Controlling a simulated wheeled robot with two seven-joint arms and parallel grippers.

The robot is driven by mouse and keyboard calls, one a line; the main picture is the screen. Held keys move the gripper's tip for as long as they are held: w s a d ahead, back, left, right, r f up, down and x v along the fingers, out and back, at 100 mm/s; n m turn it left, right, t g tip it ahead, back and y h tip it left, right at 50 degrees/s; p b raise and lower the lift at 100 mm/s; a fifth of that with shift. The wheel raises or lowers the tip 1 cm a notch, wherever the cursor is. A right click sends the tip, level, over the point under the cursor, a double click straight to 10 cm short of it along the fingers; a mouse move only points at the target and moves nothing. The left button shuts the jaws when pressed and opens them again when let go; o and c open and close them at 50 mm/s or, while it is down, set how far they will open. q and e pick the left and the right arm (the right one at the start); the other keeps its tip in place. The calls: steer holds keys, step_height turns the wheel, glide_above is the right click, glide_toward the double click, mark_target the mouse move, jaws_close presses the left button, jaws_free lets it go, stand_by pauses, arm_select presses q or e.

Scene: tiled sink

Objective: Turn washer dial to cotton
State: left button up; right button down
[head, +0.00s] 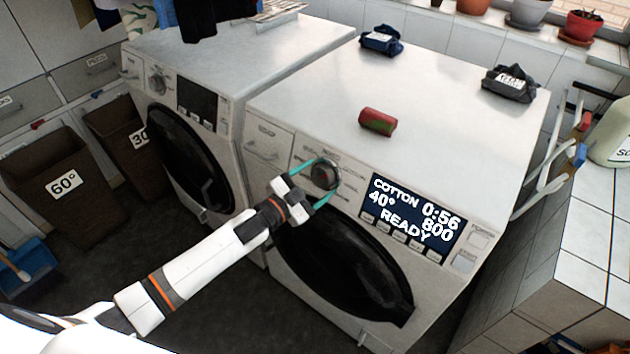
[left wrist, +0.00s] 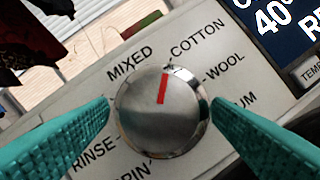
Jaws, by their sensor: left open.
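The washer (head: 400,130) on the right has a round silver dial (head: 325,174) on its front panel. In the left wrist view the dial (left wrist: 158,112) has a red mark that points up, a little right, between MIXED and COTTON and nearer to COTTON. The display (head: 413,218) reads COTTON, 40°, 0:56, 800, READY. My left gripper (head: 320,180) is open, with its teal fingers on either side of the dial; the left wrist view (left wrist: 158,120) shows them close to the dial's sides, and I cannot tell whether they touch it. My right gripper is not in view.
A second machine (head: 270,50) stands to the left. On the washer top lie a red-green roll (head: 378,122), a blue bundle (head: 381,40) and a dark bundle (head: 510,83). Brown bins (head: 60,185) stand at the far left. A tiled counter (head: 590,230) is at the right.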

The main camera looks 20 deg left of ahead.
arm_select(q)
steer(key=b+v, duration=0.1)
steer(key=v, duration=1.1)
steer(key=shift+f, duration=0.15)
steer(key=s+a+f+n+g+y, duration=0.2)
steer(key=s+a+f+y, duration=0.1)
steer(key=f, duration=0.8)
steer(key=s+a+f+n+g+y, duration=0.2)
steer(key=s+f+n, duration=0.15)
steer(key=f, duration=0.65)
steer(key=s+a+f+n+g+y, duration=0.1)
steer(key=s+a+f+g+y, duration=0.15)
steer(key=f, duration=0.85)
steer(key=s+d+f+n+g, duration=0.1)
steer(key=s+d+f+g, duration=0.1)
steer(key=s+f, duration=0.4)
steer(key=s+d+f+n+g, duration=0.1)
steer(key=s+f, duration=0.5)
steer(key=s, duration=0.8)
steer(key=s+d+f+n+g, duration=0.1)
steer(key=s+d+f+g, duration=0.3)
steer(key=s, duration=0.7)
step_height(320, 180, down, 2)
steer(key=shift+f+g+y, duration=0.1)
steer(key=shift+g+y, duration=0.35)
steer(key=shift+g, duration=0.2)
